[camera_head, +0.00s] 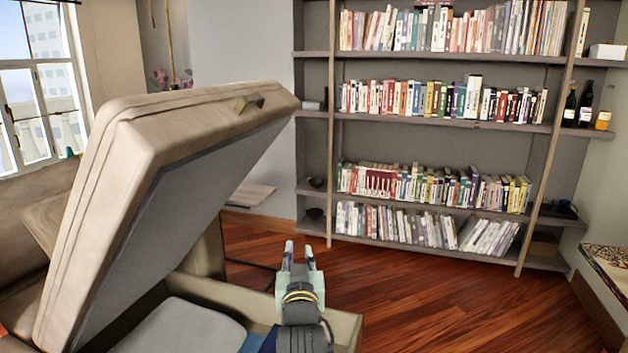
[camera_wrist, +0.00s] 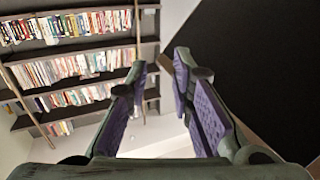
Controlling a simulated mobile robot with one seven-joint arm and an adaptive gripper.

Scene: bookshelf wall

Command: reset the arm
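My gripper (camera_head: 299,255) is in the lower middle of the head view, pointing away over the front edge of an open storage seat. In the wrist view my gripper (camera_wrist: 160,68) shows two purple-padded fingers spread apart with nothing between them. The seat's beige padded lid (camera_head: 110,150) is tilted up to the left of my gripper, and a small handle (camera_head: 248,102) sits on its upper edge. My gripper is apart from the lid and the handle.
The storage seat's front wall (camera_head: 345,325) is close below my gripper. A bookshelf (camera_head: 432,147) with several rows of books stands at the back. Wooden floor (camera_head: 430,295) lies clear to the right. A low cabinet (camera_head: 600,290) stands at the far right and a window (camera_head: 35,100) at the left.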

